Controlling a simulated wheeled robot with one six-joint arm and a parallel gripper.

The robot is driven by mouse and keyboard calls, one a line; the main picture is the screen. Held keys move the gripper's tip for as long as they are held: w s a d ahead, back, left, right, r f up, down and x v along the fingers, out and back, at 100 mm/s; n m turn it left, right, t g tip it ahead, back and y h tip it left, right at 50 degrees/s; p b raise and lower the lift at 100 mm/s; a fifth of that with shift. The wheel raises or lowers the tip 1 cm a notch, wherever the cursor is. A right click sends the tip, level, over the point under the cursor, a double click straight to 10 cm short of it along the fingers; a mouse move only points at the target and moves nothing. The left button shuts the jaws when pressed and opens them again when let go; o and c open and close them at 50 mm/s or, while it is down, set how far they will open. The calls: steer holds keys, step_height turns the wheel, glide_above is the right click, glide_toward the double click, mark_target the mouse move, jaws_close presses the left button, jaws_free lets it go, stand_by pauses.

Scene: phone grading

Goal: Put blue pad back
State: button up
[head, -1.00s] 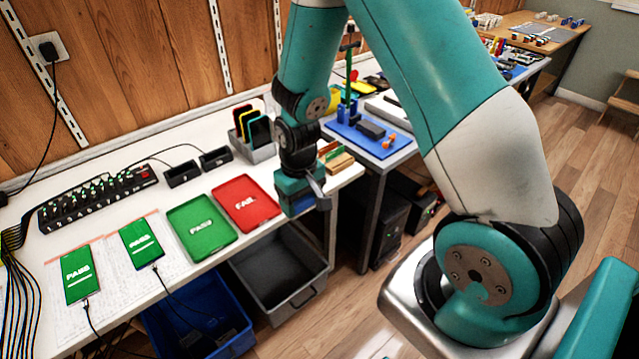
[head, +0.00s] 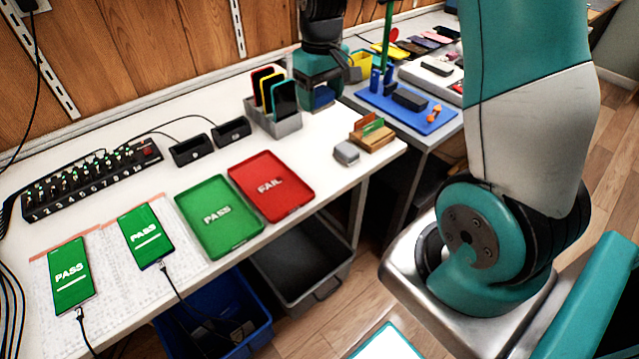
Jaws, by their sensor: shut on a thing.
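My gripper (head: 321,100) is over the back right part of the white bench, just right of the grey phone rack. It points down and is shut on a small dark blue piece (head: 322,97), which looks like the blue pad. The fingers hide most of the pad. I cannot tell whether its underside touches the bench.
A grey rack (head: 286,125) with several upright phones stands close left of my gripper. A small grey block (head: 346,152) and a wooden card holder (head: 375,140) are in front. A red FAIL tray (head: 289,206) and green PASS tray (head: 240,238) lie further left.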

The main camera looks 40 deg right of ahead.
mark_target(323, 174)
steer(key=shift+s+d+f, duration=0.1)
steer(key=shift+d+f, duration=0.1)
steer(key=shift+d, duration=0.15)
step_height(323, 174, down, 19)
steer(key=shift+r, duration=0.1)
steer(key=o, duration=0.9)
steer(key=shift+c, duration=0.2)
